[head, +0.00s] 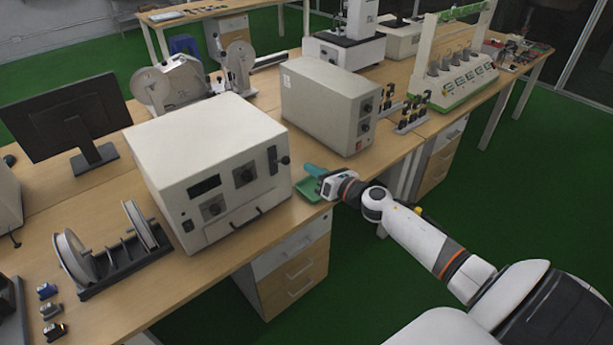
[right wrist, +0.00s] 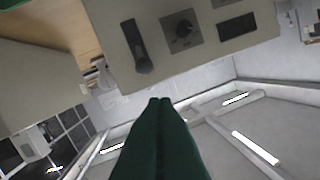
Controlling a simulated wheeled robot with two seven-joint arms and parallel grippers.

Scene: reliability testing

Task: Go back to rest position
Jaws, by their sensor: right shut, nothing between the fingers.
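That view is upside down and shows the instrument's front panel (right wrist: 180,35) close by. My right arm extends from the lower right over the green floor. My left gripper is not in view.
The white instrument box (head: 205,150) stands left of the gripper, and a second grey box (head: 320,100) stands behind it. Spools on a black rack (head: 110,250) sit at the left. Drawers (head: 290,270) are under the table (head: 215,270). Green floor (head: 480,190) is open at right.

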